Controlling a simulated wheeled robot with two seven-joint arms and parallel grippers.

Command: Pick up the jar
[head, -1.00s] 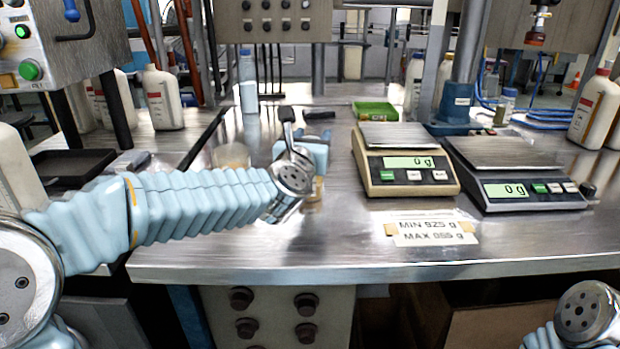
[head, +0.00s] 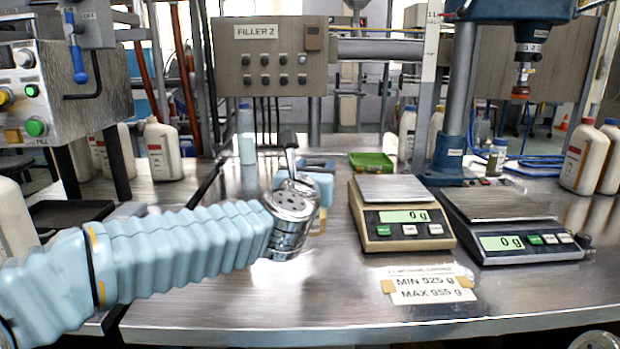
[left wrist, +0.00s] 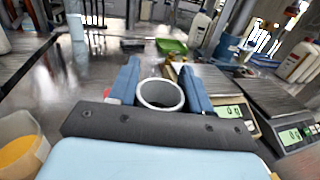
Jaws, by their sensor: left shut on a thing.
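The jar (left wrist: 160,94) stands between the blue fingers of my left gripper (left wrist: 160,78), its pale round rim facing up in the left wrist view. My left gripper (head: 319,184) is shut on it. In the head view, the gripper and wrist hide most of the jar; an amber part (head: 318,220) shows below the fingers. Whether the jar's base touches the bench cannot be told.
A beige scale (head: 405,232) and a dark scale (head: 510,240) stand right of the gripper, both reading 0 g. A green tray (head: 371,161) lies behind. A container with yellow contents (left wrist: 18,145) is at lower left in the left wrist view. The front bench (head: 230,315) is clear.

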